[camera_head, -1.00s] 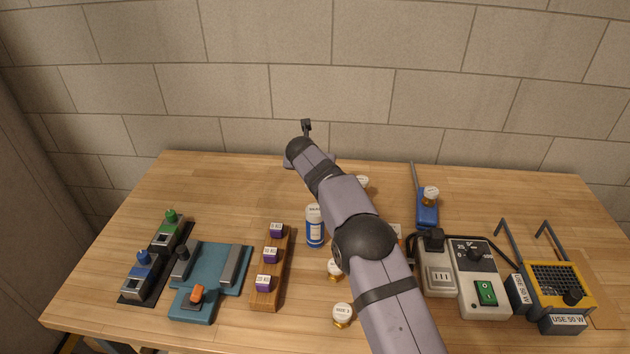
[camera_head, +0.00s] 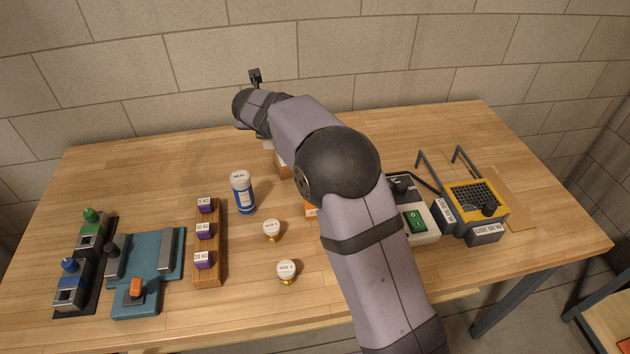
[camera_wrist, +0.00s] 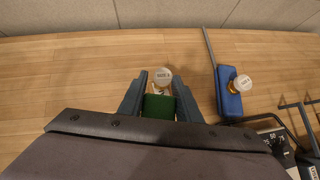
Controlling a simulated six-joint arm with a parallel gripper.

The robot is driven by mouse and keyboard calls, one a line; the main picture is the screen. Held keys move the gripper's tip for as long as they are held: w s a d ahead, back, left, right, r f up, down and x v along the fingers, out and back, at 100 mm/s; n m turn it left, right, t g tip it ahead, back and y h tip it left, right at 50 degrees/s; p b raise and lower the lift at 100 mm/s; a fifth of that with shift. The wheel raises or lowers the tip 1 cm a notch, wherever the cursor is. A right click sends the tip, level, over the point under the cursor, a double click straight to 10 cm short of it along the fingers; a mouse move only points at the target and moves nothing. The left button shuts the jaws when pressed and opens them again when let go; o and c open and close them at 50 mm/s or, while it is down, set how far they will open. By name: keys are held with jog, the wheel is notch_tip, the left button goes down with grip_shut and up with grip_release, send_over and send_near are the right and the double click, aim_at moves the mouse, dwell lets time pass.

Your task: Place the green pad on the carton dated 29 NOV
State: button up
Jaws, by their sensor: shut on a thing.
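The green pad (camera_wrist: 158,106) sits between the two fingers of my gripper (camera_wrist: 160,88) in the wrist view. My gripper is shut on it, above the table. In the head view my own arm hides the fingers and the pad. A brown box-like thing (camera_head: 283,166) shows partly behind my arm, and a small orange and white thing (camera_head: 311,210) shows at the arm's left edge. Either could be a carton, but no date is legible. No 29 NOV label can be read in either view.
A white-topped piece marked with a size (camera_wrist: 163,76) stands just beyond the fingertips. A blue holder (camera_wrist: 229,92) with a rod stands to the right. A blue and white canister (camera_head: 243,193) and a wooden weight rack (camera_head: 209,270) stand left of my arm. The back left table is clear.

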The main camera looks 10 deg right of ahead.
jog(key=s+d, duration=0.3)
jog(key=s, duration=0.2)
jog(key=s+d, duration=0.3)
jog(key=s, duration=0.2)
jog(key=s+d+p, duration=0.1)
jog(key=s+d, duration=0.2)
jog(key=s, duration=0.2)
jog(key=shift+s+d, duration=0.25)
jog(key=shift+d, duration=0.05)
jog(key=shift+s+a+r+n+y+p, duration=0.2)
jog(key=shift+a+r+n+y+p, duration=0.4)
jog(key=shift+n+y+p, duration=0.45)
notch_tip(320, 180, up, 6)
jog(key=w+a+n+g+y+p, duration=0.2)
jog(key=n+y+p, duration=0.4)
jog(key=n, duration=0.3)
jog(key=shift+w+a+p, duration=0.25)
jog(key=shift+w+p, duration=0.1)
jog(key=shift+p, duration=0.3)
jog(key=shift+f+n, duration=0.1)
jog(key=shift+n, duration=0.15)
jog(key=shift+f+p, duration=0.3)
jog(key=shift+f, duration=4.6)
